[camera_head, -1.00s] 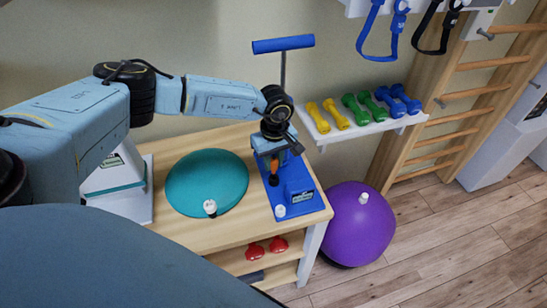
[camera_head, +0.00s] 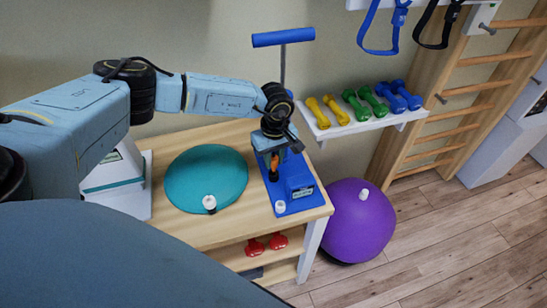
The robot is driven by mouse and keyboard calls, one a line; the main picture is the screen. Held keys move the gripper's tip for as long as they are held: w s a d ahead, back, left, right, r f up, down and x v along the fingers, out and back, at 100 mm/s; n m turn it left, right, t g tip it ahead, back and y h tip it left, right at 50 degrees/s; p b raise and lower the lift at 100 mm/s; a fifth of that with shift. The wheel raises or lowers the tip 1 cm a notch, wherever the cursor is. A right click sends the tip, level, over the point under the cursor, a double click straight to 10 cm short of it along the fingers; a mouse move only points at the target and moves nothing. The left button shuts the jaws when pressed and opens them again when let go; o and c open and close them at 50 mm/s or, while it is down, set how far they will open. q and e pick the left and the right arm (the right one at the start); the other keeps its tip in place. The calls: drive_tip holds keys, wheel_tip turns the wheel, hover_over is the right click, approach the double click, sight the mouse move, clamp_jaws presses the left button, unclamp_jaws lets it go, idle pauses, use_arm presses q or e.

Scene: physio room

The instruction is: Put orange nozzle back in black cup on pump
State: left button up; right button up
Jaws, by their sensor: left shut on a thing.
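The pump (camera_head: 299,182) is blue, with a blue base, a tall grey rod and a blue handle bar (camera_head: 283,37). It stands at the right end of the wooden table. My left gripper (camera_head: 274,152) points down over the pump's left side and is shut on the orange nozzle (camera_head: 273,161), of which only a small part shows. The black cup (camera_head: 274,175) shows just below the nozzle. I cannot tell whether the nozzle is inside the cup or only above it. My right gripper is not in view.
A teal balance dome (camera_head: 205,170) with a white-topped item (camera_head: 209,202) lies on the wooden table (camera_head: 228,223), left of the pump. A purple ball (camera_head: 357,228) is on the floor at right. Coloured dumbbells lie on a wall shelf (camera_head: 372,124). Red dumbbells (camera_head: 266,244) sit below the tabletop.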

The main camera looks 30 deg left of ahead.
use_arm(q)
drive_tip(key=shift+f+b, duration=1.3)
drive_tip(key=shift+f, duration=0.2)
idle(0.8)
drive_tip(key=o, duration=1)
drive_tip(key=shift+r, duration=0.15)
drive_tip(key=shift+r+p, duration=2.55)
drive_tip(key=shift+r, duration=0.9)
